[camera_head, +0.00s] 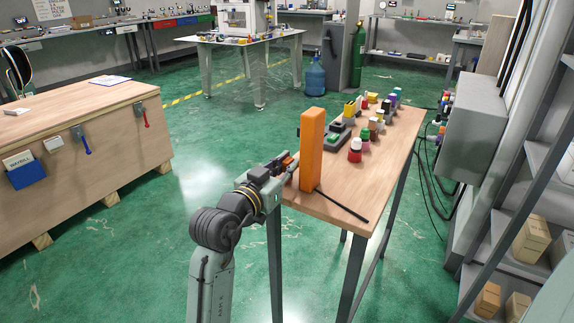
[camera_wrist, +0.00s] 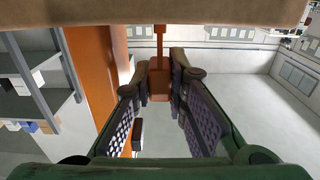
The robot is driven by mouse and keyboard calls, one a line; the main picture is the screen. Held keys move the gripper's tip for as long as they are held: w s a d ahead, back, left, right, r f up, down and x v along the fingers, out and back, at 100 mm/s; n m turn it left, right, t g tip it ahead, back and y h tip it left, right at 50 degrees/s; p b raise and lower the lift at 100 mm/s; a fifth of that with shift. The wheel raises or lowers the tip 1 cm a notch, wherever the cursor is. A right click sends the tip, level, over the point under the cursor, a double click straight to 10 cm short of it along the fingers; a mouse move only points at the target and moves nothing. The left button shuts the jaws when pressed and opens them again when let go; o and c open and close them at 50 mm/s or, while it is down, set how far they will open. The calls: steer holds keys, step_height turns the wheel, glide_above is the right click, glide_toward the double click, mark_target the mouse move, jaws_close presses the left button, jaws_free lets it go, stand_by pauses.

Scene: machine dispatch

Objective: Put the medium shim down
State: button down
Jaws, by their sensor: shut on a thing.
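My gripper (camera_head: 287,163) is at the near left edge of the small wooden table (camera_head: 349,207), just left of a tall upright orange block (camera_head: 312,150). In the wrist view, my gripper (camera_wrist: 159,88) is shut on a small orange-brown piece with a thin stem, taken to be the medium shim (camera_wrist: 158,83). The piece sits between the fingertips, and their pads partly hide it. The orange block also fills a strip left of the fingers in the wrist view (camera_wrist: 93,65). I cannot tell whether the shim touches anything besides the fingers.
A dark rod (camera_head: 341,206) lies at the table's near end. A red-and-white item (camera_head: 355,150), a green-and-grey device (camera_head: 336,137) and several coloured small items crowd the table's far part. A grey cabinet (camera_head: 468,125) and shelves stand to the right.

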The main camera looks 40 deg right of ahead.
steer(key=c, duration=1.9)
jaws_free()
steer(key=shift+f, duration=0.15)
steer(key=shift+r+p, duration=0.3)
steer(key=shift+p, duration=0.05)
steer(key=b+v, duration=0.3)
steer(key=v, duration=0.9)
steer(key=shift+f, duration=0.15)
